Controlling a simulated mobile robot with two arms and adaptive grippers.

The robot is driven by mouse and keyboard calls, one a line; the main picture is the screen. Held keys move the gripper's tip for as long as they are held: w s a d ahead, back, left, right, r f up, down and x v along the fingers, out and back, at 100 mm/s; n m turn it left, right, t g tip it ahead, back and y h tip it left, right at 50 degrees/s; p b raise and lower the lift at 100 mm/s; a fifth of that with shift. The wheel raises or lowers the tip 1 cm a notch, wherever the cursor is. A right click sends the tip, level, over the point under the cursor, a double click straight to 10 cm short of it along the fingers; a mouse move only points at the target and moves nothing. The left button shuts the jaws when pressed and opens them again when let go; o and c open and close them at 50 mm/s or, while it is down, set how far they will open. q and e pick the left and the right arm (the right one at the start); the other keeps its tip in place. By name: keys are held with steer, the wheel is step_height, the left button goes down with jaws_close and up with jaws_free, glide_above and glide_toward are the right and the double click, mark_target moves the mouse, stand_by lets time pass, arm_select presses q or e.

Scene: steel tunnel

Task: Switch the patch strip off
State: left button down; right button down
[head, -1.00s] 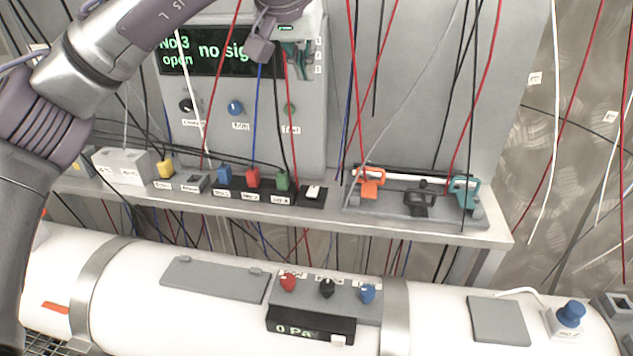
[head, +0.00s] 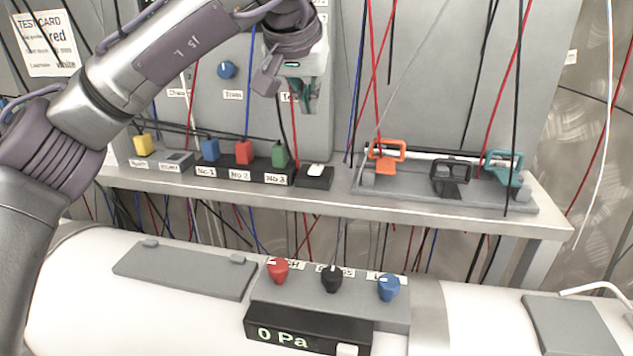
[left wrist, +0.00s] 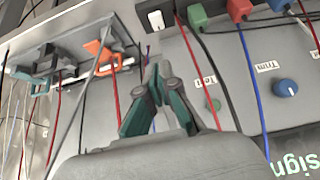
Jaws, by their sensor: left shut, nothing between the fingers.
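The patch strip (head: 240,172) is a black bar on the grey shelf. It carries a blue plug (head: 209,149), a red plug (head: 243,151) and a green plug (head: 279,154), labelled No.1 to No.3. At its right end is a black switch box with a white rocker (head: 316,170). The rocker also shows at the top of the left wrist view (left wrist: 156,20); its tilt is too small to judge. My left gripper (head: 304,108) is shut and empty, above the rocker and apart from it. Its teal-sided fingers meet in the left wrist view (left wrist: 154,72). My right gripper is out of view.
Cables hang close around my gripper. A rack with an orange clip (head: 386,160), a black clip (head: 450,175) and a teal clip (head: 503,168) stands right of the switch. A yellow plug (head: 143,145) is at left. Below is a white tube with red, black and blue knobs (head: 388,288).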

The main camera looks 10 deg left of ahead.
mark_target(319, 168)
arm_select(q)
steer(key=shift+f, duration=0.35)
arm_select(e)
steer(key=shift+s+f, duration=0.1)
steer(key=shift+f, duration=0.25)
arm_select(q)
steer(key=shift+w, duration=0.1)
